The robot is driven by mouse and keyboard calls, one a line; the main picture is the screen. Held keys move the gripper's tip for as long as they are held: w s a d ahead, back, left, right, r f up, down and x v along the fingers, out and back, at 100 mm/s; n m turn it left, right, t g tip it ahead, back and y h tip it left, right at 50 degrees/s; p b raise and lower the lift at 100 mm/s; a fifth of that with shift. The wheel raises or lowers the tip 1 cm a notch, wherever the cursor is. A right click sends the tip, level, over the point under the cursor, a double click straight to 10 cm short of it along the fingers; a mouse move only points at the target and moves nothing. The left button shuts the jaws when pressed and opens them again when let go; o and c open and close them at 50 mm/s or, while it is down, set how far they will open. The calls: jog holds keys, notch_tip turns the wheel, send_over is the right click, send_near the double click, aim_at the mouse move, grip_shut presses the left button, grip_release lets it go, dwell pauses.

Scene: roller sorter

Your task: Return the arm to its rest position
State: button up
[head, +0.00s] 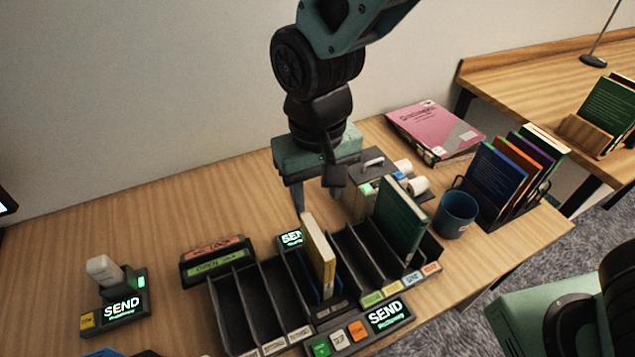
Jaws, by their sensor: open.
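My gripper (318,200) hangs from my arm above the back of the sorter, near the middle of the desk. Its fingers point down and are apart, with nothing seen between them. The near finger is close behind a yellow book (319,256), which stands upright in a middle slot of the black sorter (229,312). I cannot tell from this view whether finger and book touch. A green book (400,222) stands in a slot further right. The other slots that I can see look empty.
A box with white rollers (371,163) stands right behind my gripper. A blue cup (456,214), a rack of books (497,172) and a pink book (433,127) are to the right. A SEND device (122,306) stands at left. The desk's left back area is clear.

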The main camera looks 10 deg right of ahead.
jog(key=shift+r, duration=0.6)
